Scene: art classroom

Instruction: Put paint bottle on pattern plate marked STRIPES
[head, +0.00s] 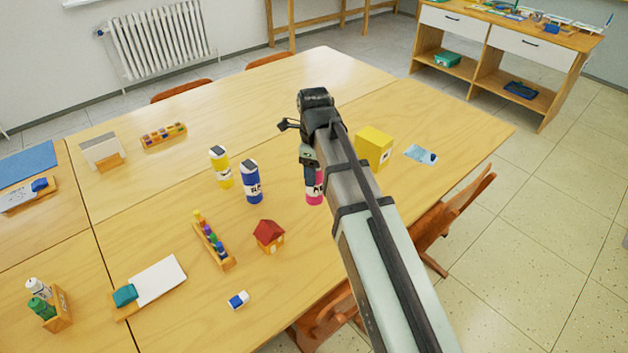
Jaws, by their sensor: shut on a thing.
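My gripper (308,160) is over the middle of the table and is shut on a pink paint bottle (314,190). The bottle is partly hidden behind my arm, and I cannot tell whether its base touches the table. A blue paint bottle (251,184) and a yellow paint bottle (220,168) stand upright to the left, apart from my gripper. I cannot make out any plate marked STRIPES; part of the table is hidden behind my arm.
A yellow box (373,146) and a light blue sheet (421,155) lie right of my arm. A toy house (269,236), a bead rack (213,240) and an eraser (238,299) are nearer. The table's (330,80) far part is clear.

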